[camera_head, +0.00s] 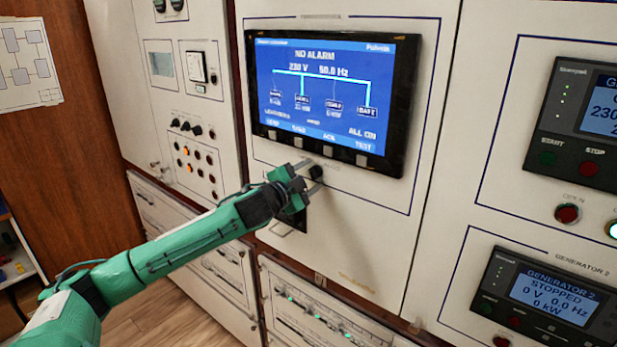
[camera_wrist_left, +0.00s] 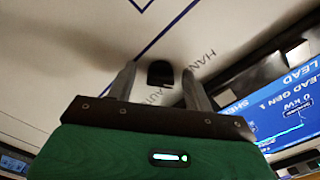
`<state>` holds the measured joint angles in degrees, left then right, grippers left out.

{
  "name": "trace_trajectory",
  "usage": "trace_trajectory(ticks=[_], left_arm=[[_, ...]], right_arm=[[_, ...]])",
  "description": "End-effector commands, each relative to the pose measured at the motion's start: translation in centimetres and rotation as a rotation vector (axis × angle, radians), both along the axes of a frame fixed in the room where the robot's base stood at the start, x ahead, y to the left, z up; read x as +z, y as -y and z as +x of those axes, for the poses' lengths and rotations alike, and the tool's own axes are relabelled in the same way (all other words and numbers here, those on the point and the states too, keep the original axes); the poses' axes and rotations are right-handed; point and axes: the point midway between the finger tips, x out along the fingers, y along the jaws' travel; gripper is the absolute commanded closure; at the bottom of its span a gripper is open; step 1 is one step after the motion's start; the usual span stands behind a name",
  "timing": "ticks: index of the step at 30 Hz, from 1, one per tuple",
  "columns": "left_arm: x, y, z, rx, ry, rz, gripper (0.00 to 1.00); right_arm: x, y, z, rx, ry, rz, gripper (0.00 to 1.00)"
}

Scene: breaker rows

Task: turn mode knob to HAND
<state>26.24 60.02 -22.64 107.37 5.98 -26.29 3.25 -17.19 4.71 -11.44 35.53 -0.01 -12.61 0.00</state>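The mode knob (camera_head: 316,172) is a small black knob on the white cabinet front, just below the large display. In the left wrist view the knob (camera_wrist_left: 160,73) sits between my two fingers with a gap on each side. The printed word HAND (camera_wrist_left: 203,58) is right of and above the knob; part of AUTO (camera_wrist_left: 152,96) shows below it. The knob's pointer direction is too dark to tell. My left gripper (camera_head: 308,178) is open, its fingertips on either side of the knob, near the panel; it also shows in the wrist view (camera_wrist_left: 158,69). My right gripper is not in view.
The display (camera_head: 330,95) reads NO ALARM, with a row of buttons along its lower edge close above my fingers. A generator panel (camera_head: 548,300) stands at the lower right. A row of small lit breakers (camera_head: 318,315) lies below.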

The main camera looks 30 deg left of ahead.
Motion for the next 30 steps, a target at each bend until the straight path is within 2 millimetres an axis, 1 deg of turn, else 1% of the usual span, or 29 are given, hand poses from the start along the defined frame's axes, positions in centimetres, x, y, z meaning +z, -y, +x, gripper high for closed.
trace_trajectory(ticks=[7,11,14,24,30], left_arm=[[0.1,0.0,0.0,0.001,0.001,0.001,0.49],[-0.1,-0.1,-0.5,0.001,0.002,0.002,0.49],[-0.3,-0.2,-1.5,0.001,0.0,0.002,0.49],[-0.4,-0.6,-6.0,0.001,-0.002,0.004,0.49],[-0.3,-0.7,-7.9,0.0,-0.001,0.004,0.49]], right_arm=[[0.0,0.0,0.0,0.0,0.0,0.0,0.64],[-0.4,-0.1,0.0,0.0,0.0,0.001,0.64],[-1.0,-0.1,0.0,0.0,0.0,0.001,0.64],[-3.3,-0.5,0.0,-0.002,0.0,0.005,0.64],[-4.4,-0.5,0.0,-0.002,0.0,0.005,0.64]])
